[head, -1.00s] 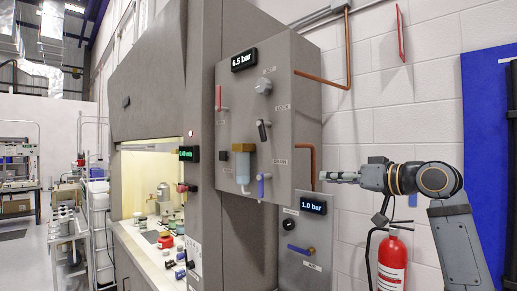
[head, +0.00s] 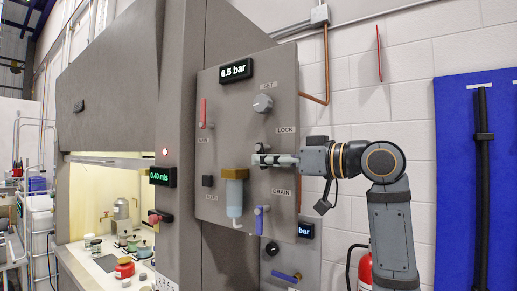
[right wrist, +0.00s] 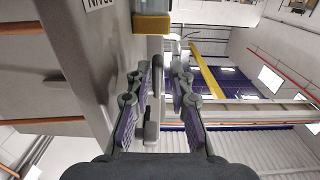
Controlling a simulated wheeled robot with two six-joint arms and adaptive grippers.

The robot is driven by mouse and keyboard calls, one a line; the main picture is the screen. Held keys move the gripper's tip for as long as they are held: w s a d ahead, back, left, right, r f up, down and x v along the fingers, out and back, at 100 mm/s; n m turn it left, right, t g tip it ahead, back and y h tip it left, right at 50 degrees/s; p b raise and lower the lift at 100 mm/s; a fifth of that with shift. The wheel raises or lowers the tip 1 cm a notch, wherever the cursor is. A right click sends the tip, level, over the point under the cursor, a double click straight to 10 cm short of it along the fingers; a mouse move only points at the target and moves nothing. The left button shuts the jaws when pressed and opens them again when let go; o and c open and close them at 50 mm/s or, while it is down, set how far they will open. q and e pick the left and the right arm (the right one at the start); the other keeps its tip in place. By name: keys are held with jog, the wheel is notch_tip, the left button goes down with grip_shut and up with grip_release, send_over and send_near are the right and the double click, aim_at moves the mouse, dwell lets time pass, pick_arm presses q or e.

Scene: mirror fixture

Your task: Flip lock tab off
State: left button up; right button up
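The lock tab, a small dark lever (head: 260,147) below the LOCK label (head: 286,130), is on the grey panel (head: 215,105) and mostly hidden behind my right gripper in the head view. My right gripper (head: 262,159) reaches in from the right, level, with its fingertips at the tab. In the right wrist view its two fingers (right wrist: 162,88) are apart. A grey bar (right wrist: 152,130), apparently the tab, stands between them, nearer the left finger; whether it touches is unclear. My left gripper is out of view.
The filter bowl with a brass-coloured top (head: 235,174) sits just below left of the gripper. A grey knob (head: 262,103) is above, a red lever (head: 203,113) upper left, a blue drain lever (head: 259,221) below. A fire extinguisher (head: 365,271) stands at lower right.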

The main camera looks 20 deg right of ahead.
jog(key=shift+p+x, duration=0.35)
jog(key=shift+x, duration=0.7)
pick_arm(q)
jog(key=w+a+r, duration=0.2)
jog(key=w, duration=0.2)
pick_arm(e)
jog(key=shift+s+d, duration=0.1)
jog(key=shift+d, duration=0.1)
jog(key=shift+s+d, duration=0.1)
jog(key=shift+d, duration=0.1)
jog(key=shift+c, duration=0.3)
jog(key=shift+a, duration=0.15)
jog(key=shift+c, duration=1.2)
grip_shut()
jog(key=t+b, duration=0.1)
jog(key=b, duration=0.1)
jog(key=t+y+b, duration=0.1)
jog(key=b, duration=0.2)
jog(key=shift+w+a+f+y, duration=0.25)
jog(key=shift+w+f+y, duration=0.05)
jog(key=shift+w+f, duration=0.1)
jog(key=shift+r, duration=0.15)
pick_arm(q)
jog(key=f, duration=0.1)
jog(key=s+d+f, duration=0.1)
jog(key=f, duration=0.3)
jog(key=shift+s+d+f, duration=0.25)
pick_arm(e)
jog(key=shift+r+t, duration=0.2)
jog(key=shift+t, duration=0.1)
